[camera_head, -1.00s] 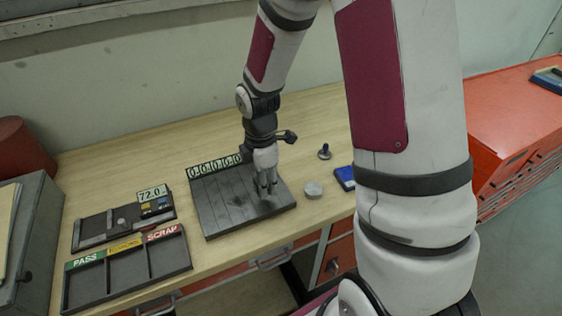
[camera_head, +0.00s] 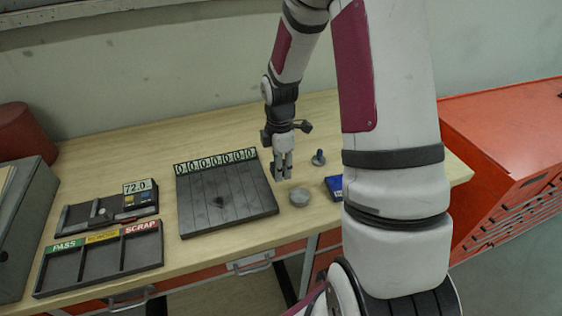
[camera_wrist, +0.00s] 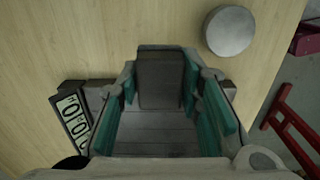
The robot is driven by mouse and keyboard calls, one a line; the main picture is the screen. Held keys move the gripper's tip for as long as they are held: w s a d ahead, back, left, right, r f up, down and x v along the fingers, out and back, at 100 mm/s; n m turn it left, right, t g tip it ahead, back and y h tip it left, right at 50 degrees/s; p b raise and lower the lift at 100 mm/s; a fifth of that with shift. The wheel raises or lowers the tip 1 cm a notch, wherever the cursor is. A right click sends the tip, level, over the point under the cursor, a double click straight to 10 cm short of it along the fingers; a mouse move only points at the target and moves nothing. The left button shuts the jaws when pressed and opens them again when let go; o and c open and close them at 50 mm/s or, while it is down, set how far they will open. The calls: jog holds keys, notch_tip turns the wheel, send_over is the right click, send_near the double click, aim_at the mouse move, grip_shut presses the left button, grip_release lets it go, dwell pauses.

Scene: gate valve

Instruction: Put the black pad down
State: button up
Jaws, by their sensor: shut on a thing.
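My gripper (camera_head: 282,172) hangs fingers down near the right edge of the dark grooved plate (camera_head: 225,215). In the wrist view its teal-lined fingers are shut on the black pad (camera_wrist: 160,80), a dark rectangular block between them. In the head view the pad is too small and dark to make out at the fingertips. The grooved plate also shows in the wrist view (camera_wrist: 160,138), beyond the fingers. I cannot tell how high the pad is held.
A round grey disc (camera_head: 299,197), a small dark knobbed piece (camera_head: 318,158) and a blue box (camera_head: 333,187) lie to the right. A PASS and SCRAP tray (camera_head: 98,262) and a 72.0 gauge (camera_head: 105,212) stand left. Bare wood (camera_head: 215,135) lies behind the plate.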

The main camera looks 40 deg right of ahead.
jog(key=w+d, duration=0.2)
jog(key=w, duration=0.1)
jog(key=w+d, duration=0.1)
jog(key=shift+w+d+f, duration=0.3)
jog(key=shift+w+d+f+p, duration=0.15)
jog(key=shift+f+p, duration=0.3)
jog(key=shift+f, duration=1.3)
jog(key=shift+f, duration=0.3)
jog(key=shift+f, duration=0.15)
jog(key=o, duration=1.2)
jog(key=shift+f, duration=0.15)
jog(key=shift+o, duration=0.2)
